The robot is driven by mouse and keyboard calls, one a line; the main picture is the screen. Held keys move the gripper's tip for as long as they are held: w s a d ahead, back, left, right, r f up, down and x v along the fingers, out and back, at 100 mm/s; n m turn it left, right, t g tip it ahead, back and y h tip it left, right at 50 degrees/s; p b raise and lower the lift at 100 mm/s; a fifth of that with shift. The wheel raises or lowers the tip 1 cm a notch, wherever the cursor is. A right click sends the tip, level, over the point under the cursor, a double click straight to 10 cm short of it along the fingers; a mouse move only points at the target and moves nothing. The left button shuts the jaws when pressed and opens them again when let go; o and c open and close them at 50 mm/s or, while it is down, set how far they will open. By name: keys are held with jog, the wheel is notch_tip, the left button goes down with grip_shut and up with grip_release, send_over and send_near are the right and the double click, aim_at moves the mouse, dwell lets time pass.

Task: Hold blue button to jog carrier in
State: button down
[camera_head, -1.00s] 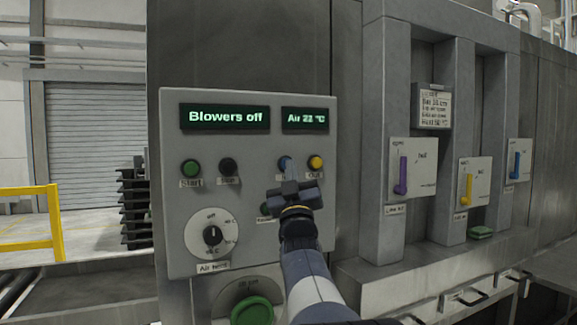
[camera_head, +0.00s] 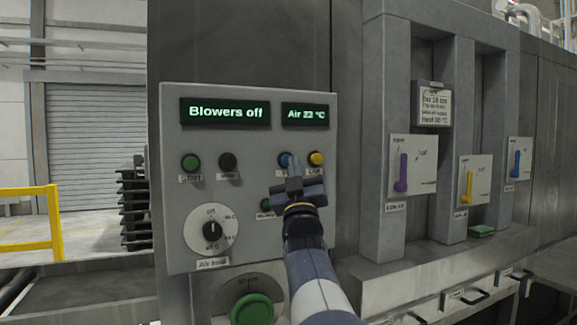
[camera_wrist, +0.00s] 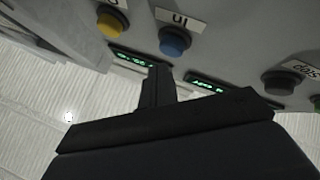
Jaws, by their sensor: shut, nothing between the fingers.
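The blue button (camera_head: 285,159) is on the grey control panel (camera_head: 180,125), left of a yellow button (camera_head: 316,158). In the wrist view the blue button (camera_wrist: 174,42) has an "In" label above it. My gripper (camera_head: 293,165) is shut and empty, pointing at the panel just in front of the blue button and partly covering its surroundings. In the wrist view my closed fingers (camera_wrist: 156,85) lie just below the blue button in the picture. The tips look apart from it, but the depth gap is hard to judge.
A green button (camera_head: 190,162), a dark button (camera_head: 227,160) and an air knob (camera_head: 212,231) share the panel. A large green button (camera_head: 252,310) is below. The display (camera_head: 226,113) reads "Blowers off". Levers stand to the right, a yellow rail (camera_head: 30,190) to the left.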

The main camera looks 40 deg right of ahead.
jog(key=s+b, duration=0.1)
jog(key=s, duration=0.1)
jog(key=s+a+b, duration=0.1)
jog(key=s+b, duration=0.1)
jog(key=s, duration=0.1)
jog(key=shift+a, duration=0.1)
dwell(0.4)
jog(key=shift+w, duration=0.15)
jog(key=s+p, duration=0.1)
jog(key=s, duration=0.1)
jog(key=s+a+p, duration=0.1)
jog(key=s, duration=0.1)
dwell(1.0)
